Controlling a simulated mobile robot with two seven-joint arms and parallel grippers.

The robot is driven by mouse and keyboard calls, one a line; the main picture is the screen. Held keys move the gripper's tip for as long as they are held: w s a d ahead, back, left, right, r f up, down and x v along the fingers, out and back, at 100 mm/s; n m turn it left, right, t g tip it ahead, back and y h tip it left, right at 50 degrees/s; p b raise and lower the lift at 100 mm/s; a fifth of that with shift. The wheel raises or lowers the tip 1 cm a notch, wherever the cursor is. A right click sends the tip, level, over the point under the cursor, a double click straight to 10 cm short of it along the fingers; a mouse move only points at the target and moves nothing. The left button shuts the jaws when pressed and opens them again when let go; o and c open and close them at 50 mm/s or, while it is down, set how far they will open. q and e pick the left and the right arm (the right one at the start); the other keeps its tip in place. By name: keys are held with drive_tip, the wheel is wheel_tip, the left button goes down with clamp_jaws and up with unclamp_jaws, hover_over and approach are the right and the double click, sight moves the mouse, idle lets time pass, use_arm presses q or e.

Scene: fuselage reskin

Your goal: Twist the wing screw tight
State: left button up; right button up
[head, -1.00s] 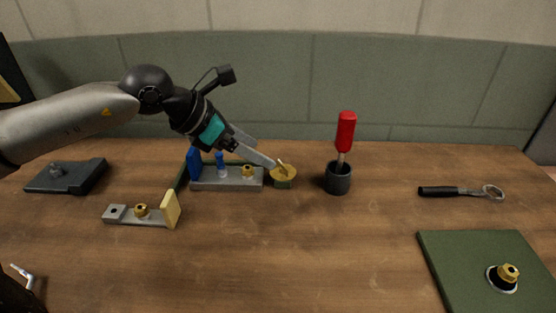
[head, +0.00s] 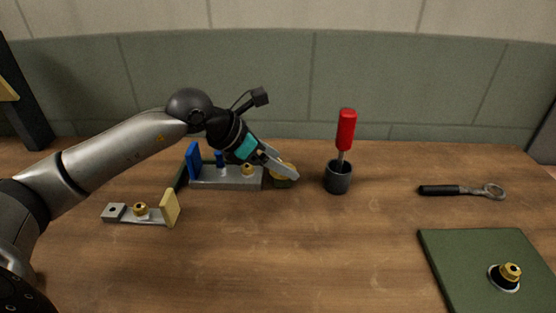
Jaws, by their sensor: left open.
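The brass wing screw (head: 285,183) stands at the right end of the grey fixture block (head: 225,184) near the back of the table. My left gripper (head: 291,172) reaches down over it from the upper left, with its fingers across the top of the screw. The jaws are open. The fingers cover most of the screw's top, so its wing is hidden, and I cannot tell whether they touch it. My right gripper is not in view.
A dark cup (head: 338,178) holding a red-handled tool (head: 346,130) stands close right. A black-handled ring tool (head: 462,191) and a green panel (head: 460,255) lie farther right. A small bracket (head: 128,214) lies front left. The middle front is clear.

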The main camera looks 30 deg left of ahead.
use_arm(q)
clamp_jaws()
idle(0.6)
drive_tip(key=shift+m+h, duration=0.3)
drive_tip(key=shift+w+a+m+g+h, duration=0.1)
drive_tip(key=shift+m+g+h, duration=0.2)
drive_tip(key=shift+m+g, duration=0.25)
drive_tip(key=shift+w+m+g+h, duration=0.15)
drive_tip(key=shift+m+g+h, duration=0.85)
drive_tip(key=shift+m, duration=0.85)
drive_tip(key=shift+a+m+g, duration=0.1)
drive_tip(key=shift+m+g, duration=0.15)
drive_tip(key=shift+m, duration=0.05)
